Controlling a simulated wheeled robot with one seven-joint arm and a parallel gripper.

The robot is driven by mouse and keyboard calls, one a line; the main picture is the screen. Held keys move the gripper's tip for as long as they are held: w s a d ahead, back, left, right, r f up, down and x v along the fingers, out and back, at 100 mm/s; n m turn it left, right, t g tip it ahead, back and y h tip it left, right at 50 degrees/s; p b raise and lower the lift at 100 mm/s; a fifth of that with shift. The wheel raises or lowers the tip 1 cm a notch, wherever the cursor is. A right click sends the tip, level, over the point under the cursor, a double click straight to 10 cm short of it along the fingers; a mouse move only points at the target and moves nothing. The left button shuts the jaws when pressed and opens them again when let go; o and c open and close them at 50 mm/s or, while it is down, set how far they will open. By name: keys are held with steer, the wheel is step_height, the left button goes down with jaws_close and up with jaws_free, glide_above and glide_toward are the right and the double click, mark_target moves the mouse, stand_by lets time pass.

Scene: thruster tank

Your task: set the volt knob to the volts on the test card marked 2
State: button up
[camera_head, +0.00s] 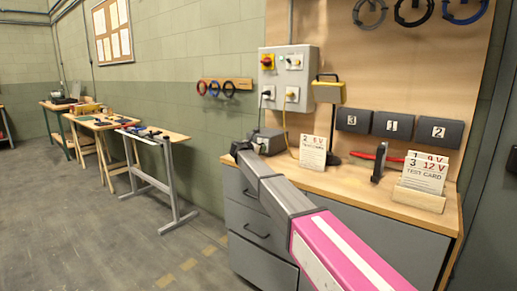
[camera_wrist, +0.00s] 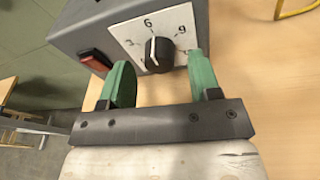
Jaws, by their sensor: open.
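The volt knob (camera_wrist: 158,54) is black with a white line, on a white dial plate (camera_wrist: 125,30) marked 3, 6, 9 and a partly hidden figure at the right. Its line points up, roughly at the 6. The dial is on a grey box (camera_wrist: 75,38), also in the head view (camera_head: 269,140). My gripper (camera_wrist: 160,62) is open, its green fingers on either side of the knob with gaps between. In the head view my gripper (camera_head: 242,149) is at the box. The test card marked 2 (camera_head: 312,154) stands on the bench and appears to read 6 V.
A red rocker switch (camera_wrist: 96,62) is left of the dial. A wooden holder (camera_head: 418,199) has cards reading 1, 9 V and 3, 12 V. A yellow-headed lamp (camera_head: 330,93) and a dark upright block (camera_head: 378,163) stand on the bench (camera_head: 345,184). Numbered grey boxes (camera_head: 393,125) are behind.

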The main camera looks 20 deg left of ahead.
steer(key=v, duration=1)
steer(key=shift+s+a, duration=0.1)
steer(key=shift+s, duration=0.05)
